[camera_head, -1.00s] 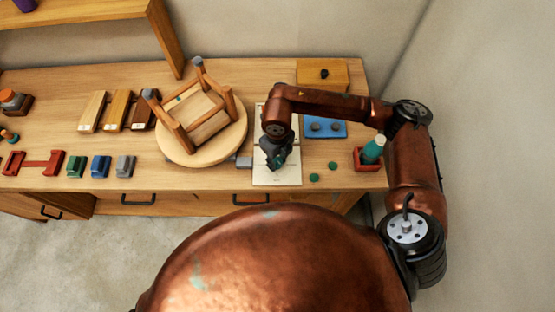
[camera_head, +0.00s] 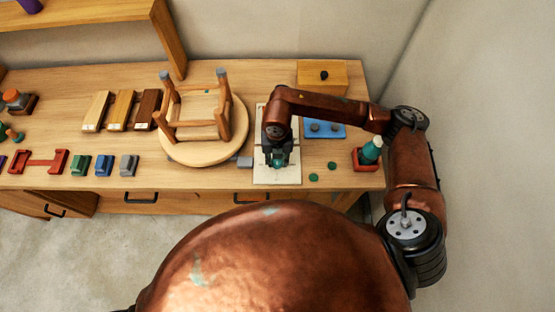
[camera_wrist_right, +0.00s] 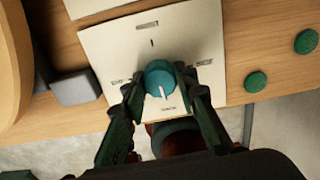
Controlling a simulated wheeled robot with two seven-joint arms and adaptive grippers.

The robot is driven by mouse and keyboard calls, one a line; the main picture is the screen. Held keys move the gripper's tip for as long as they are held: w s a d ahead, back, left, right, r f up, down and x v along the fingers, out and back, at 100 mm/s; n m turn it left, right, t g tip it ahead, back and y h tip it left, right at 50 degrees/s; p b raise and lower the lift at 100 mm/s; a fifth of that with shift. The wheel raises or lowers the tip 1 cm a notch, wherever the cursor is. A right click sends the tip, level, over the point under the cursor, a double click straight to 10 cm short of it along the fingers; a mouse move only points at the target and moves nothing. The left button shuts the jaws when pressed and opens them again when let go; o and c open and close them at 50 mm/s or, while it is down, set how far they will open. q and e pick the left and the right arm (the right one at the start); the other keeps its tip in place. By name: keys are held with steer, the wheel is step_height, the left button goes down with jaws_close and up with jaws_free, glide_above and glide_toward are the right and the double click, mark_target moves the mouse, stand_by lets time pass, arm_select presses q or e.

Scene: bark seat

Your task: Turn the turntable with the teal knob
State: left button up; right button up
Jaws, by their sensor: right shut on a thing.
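The turntable (camera_head: 235,141) is a round light-wood disc on the bench, with an upturned wooden stool (camera_head: 197,105) lying on it, legs up. The teal knob (camera_wrist_right: 160,76) has a white pointer line and stands on a cream panel (camera_head: 291,172) to the right of the turntable. My right gripper (camera_wrist_right: 158,84) is shut on the knob, one finger on each side. In the head view this gripper (camera_head: 278,160) is over the panel and hides most of the knob. My left gripper is not in view.
A grey block (camera_head: 245,161) sits between turntable and panel. A blue plate (camera_head: 325,129), a wooden box (camera_head: 322,76) and two green discs (camera_head: 314,177) are near the right arm. A red holder with a teal-topped item (camera_head: 367,156) stands at the right. Wood blocks (camera_head: 122,110) lie left.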

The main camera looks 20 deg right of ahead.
mark_target(277, 161)
steer(key=shift+w, duration=0.1)
stand_by(0.4)
steer(key=o, duration=1.2)
steer(key=shift+c, duration=0.2)
step_height(277, 161, up, 12)
